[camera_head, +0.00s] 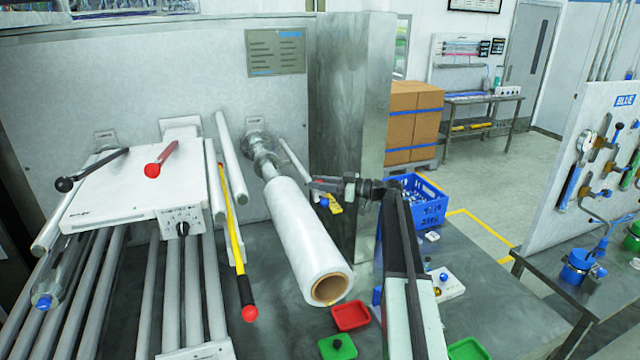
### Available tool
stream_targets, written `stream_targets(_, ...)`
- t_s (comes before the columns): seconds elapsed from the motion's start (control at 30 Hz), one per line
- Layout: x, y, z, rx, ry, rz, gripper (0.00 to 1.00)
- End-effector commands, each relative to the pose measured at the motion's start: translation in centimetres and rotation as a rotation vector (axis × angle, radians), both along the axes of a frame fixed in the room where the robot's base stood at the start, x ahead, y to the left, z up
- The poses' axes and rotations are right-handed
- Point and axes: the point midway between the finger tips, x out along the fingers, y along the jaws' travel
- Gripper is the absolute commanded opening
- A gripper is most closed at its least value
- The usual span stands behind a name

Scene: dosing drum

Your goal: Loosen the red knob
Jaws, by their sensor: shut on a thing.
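My gripper (320,186) is at the right of the white film roll (305,235), beside the grey post. It is shut on a small, dull red part at the end of a thin pale rod (294,158). This looks like the red knob, mostly hidden by the fingers; its turn cannot be told. Other red ends show at the left: a red-handled lever (160,160) on the white machine box and a red ball (249,313) at the lower end of a yellow bar.
A red tray (351,316) and a green tray (338,347) lie on the bench below the roll. A blue crate (422,207) stands behind my arm. The grey post (352,110) rises close behind my gripper. A black-handled lever (95,168) is at left.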

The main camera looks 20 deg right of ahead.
Motion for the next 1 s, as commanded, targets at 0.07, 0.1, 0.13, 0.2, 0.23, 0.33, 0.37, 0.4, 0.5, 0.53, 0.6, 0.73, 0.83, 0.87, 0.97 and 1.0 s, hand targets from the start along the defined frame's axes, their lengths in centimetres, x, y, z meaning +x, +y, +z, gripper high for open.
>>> stream_targets(0.07,0.47,-0.28,-0.01,0.0,0.0,0.057,0.0)
stream_targets(0.1,0.45,-0.25,0.0,0.0,0.0,0.086,0.0)
stream_targets(0.13,0.44,-0.23,0.0,0.0,0.0,0.107,0.0)
stream_targets(0.2,0.38,-0.19,0.0,0.0,0.0,0.153,0.0)
stream_targets(0.23,0.38,-0.18,0.0,0.0,-0.001,0.17,0.0)
stream_targets(0.33,0.28,-0.11,0.0,-0.001,-0.001,0.223,0.0)
stream_targets(0.37,0.28,-0.11,0.0,-0.001,-0.001,0.235,0.0)
stream_targets(0.4,0.23,-0.07,0.0,0.0,-0.001,0.252,0.0)
stream_targets(0.5,0.16,-0.02,-0.01,-0.001,-0.001,0.283,0.0)
stream_targets(0.53,0.15,-0.02,-0.01,-0.001,0.0,0.289,0.0)
stream_targets(0.6,0.11,0.02,-0.01,0.0,-0.001,0.302,0.0)
stream_targets(0.73,0.03,0.08,-0.01,-0.001,-0.001,0.316,0.0)
stream_targets(0.83,0.01,0.1,-0.01,-0.001,-0.001,0.318,0.0)
stream_targets(0.87,0.0,0.11,-0.01,-0.001,-0.001,0.318,0.0)
stream_targets(0.97,-0.01,0.13,-0.01,-0.001,-0.001,0.318,0.0)
stream_targets(1.0,-0.01,0.13,-0.01,-0.001,-0.001,0.318,0.0)
